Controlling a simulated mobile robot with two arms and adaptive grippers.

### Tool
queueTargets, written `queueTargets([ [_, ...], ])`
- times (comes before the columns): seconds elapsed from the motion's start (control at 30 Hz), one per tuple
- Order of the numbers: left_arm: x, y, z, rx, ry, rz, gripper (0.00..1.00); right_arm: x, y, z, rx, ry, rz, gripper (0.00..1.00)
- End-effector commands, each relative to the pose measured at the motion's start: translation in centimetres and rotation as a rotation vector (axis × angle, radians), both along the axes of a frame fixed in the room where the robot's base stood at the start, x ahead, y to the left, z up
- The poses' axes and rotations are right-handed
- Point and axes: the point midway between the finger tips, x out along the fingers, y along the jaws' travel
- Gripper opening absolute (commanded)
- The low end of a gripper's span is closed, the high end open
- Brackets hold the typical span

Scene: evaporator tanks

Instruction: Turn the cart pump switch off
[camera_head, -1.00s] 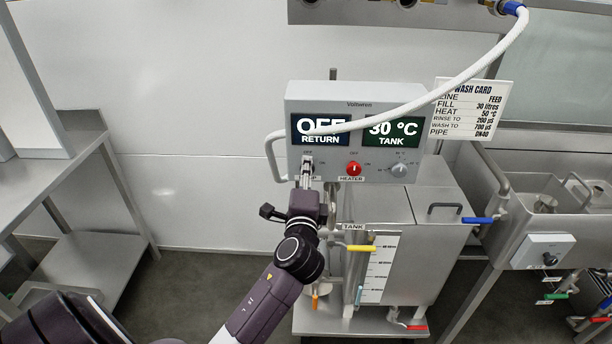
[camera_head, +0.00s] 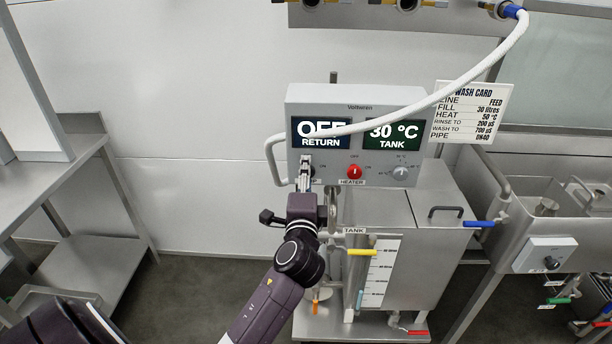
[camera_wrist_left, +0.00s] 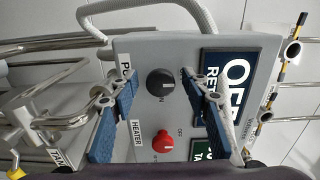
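The cart pump switch is a black round knob (camera_head: 309,171) at the lower left of the grey control box (camera_head: 430,120), beside the red heater knob (camera_head: 354,171). The display above it (camera_head: 321,132) reads OFF RETURN. My left gripper (camera_head: 304,181) is in front of the pump knob and partly covers it in the head view. In the left wrist view the black knob (camera_wrist_left: 160,84) shows whole between the two blue-padded fingers (camera_wrist_left: 158,86). The fingers are apart and hold nothing. The way the knob points is too small to tell. My right gripper is out of view.
A white hose (camera_head: 470,72) hangs across the box's front. The steel tank (camera_head: 425,270) with valve levers stands below. A shelf bench (camera_head: 75,170) is at the left; the wall between is clear.

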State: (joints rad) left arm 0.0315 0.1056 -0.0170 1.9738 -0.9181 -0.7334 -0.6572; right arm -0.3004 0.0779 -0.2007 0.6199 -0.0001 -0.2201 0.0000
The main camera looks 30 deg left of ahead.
Motion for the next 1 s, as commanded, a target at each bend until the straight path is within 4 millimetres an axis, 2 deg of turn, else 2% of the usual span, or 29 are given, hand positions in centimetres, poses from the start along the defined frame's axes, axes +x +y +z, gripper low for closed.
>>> queueTargets([
  [0.23, -0.1, -0.1, 0.0, 0.001, 0.001, -0.001, 0.43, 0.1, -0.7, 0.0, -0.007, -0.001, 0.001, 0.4],
  [0.37, -0.8, -0.6, -0.1, 0.001, 0.002, -0.002, 0.43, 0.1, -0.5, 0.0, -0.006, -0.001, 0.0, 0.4],
  [0.8, -8.1, -4.9, -0.1, -0.004, 0.002, 0.0, 0.43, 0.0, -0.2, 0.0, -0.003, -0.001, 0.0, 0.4],
  [1.0, -9.8, -6.0, -0.1, -0.001, 0.002, 0.0, 0.43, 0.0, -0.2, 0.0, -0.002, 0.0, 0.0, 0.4],
])
